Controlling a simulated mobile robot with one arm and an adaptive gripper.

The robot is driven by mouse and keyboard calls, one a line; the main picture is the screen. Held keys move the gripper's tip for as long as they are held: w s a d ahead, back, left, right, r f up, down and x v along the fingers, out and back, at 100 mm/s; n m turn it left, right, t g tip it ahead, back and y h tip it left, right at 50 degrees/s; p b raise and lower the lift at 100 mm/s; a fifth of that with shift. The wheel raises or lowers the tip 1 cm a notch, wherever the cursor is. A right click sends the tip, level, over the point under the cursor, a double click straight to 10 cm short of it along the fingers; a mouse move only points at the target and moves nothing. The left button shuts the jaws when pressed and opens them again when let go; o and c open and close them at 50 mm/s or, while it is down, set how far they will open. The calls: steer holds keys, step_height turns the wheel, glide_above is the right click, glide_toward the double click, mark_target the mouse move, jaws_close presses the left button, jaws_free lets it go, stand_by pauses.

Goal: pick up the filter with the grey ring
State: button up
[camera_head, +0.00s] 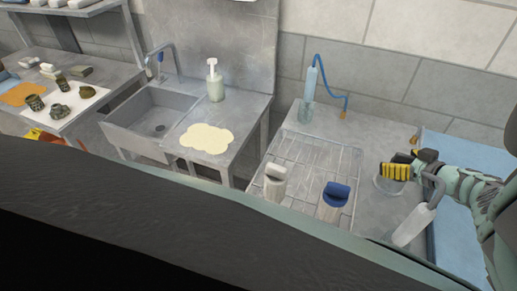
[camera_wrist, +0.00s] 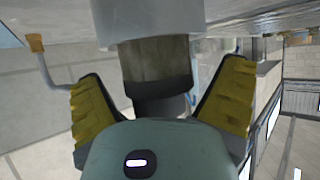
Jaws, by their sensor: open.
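A pale, wider round part (camera_wrist: 150,22) is at the cylinder's other end. I cannot tell whether the fingers touch it. On the wire rack stand a filter with a pale top ring (camera_head: 275,171) and one with a blue top (camera_head: 337,189). The fingers hide part of the cup.
The wire rack (camera_head: 308,157) is left of my gripper. A blue bottle with a hose (camera_head: 309,85) stands behind the rack. The sink (camera_head: 155,125) and a soap bottle (camera_head: 215,84) are farther left.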

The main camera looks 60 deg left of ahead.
steer(key=shift+a+f, duration=0.2)
steer(key=shift+a, duration=0.25)
steer(key=shift+w, duration=0.1)
steer(key=c, duration=1.4)
steer(key=shift+o, duration=0.2)
steer(key=shift+d+r, duration=0.1)
step_height(320, 180, up, 5)
steer(key=p, duration=0.3)
steer(key=shift+p, duration=0.3)
steer(key=shift+r+p, duration=0.45)
steer(key=shift+r, duration=1.9)
